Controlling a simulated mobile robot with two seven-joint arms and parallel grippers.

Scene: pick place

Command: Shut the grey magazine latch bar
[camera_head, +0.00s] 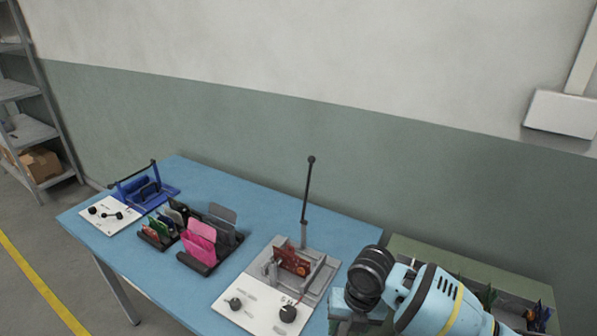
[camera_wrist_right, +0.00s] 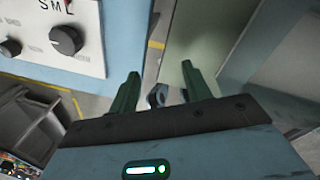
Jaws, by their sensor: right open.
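The grey magazine (camera_head: 318,287) stands on the blue table at its right part, with red boards (camera_head: 291,260) in it. Its latch bar (camera_head: 307,190) is a thin dark rod with a ball at the top, standing nearly upright at the back of the magazine. My right gripper (camera_wrist_right: 160,92) is open and empty, its two green fingers apart. It is beside the table's right edge, near the white panel with knobs (camera_wrist_right: 55,35), and apart from the latch bar. In the head view my right arm hides part of the table's right edge. My left gripper is not in view.
A blue magazine (camera_head: 150,190) with a lowered dark bar stands at the table's far left. Black racks with pink (camera_head: 200,240) and coloured cards stand in the middle. A green bench (camera_head: 450,262) with bins lies at the right. The back of the table is clear.

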